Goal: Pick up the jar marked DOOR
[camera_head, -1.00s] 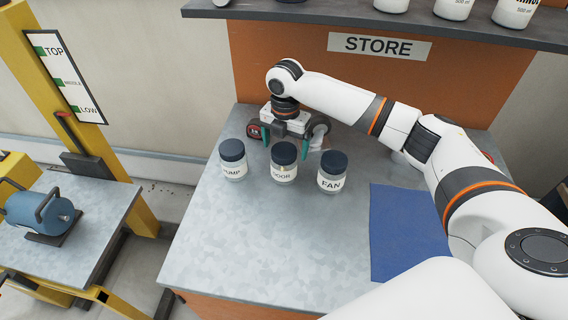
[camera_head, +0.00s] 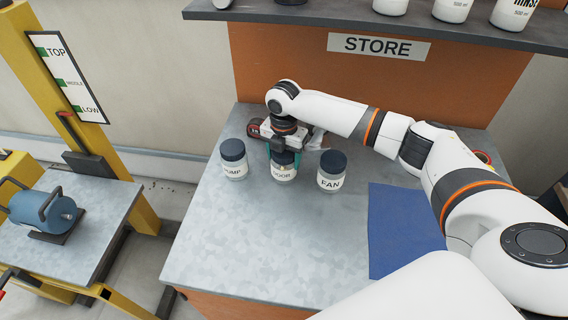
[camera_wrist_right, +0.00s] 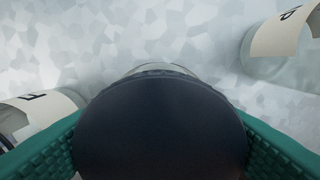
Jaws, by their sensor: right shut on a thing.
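The jar marked DOOR (camera_head: 283,173) stands on the metal bench top (camera_head: 240,240), between the jar marked PUMP (camera_head: 234,160) on its left and the jar marked FAN (camera_head: 332,171) on its right. All have dark lids. My right gripper (camera_head: 284,160) is shut on the DOOR jar from above and behind, with its green fingers on either side of the lid. In the right wrist view the dark lid (camera_wrist_right: 160,125) fills the middle between the two green pads. The left gripper is not in view.
The blue mat (camera_head: 402,232) lies on the right of the bench. A shelf with bottles (camera_head: 454,9) hangs above the STORE sign (camera_head: 380,46). The bench front is clear.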

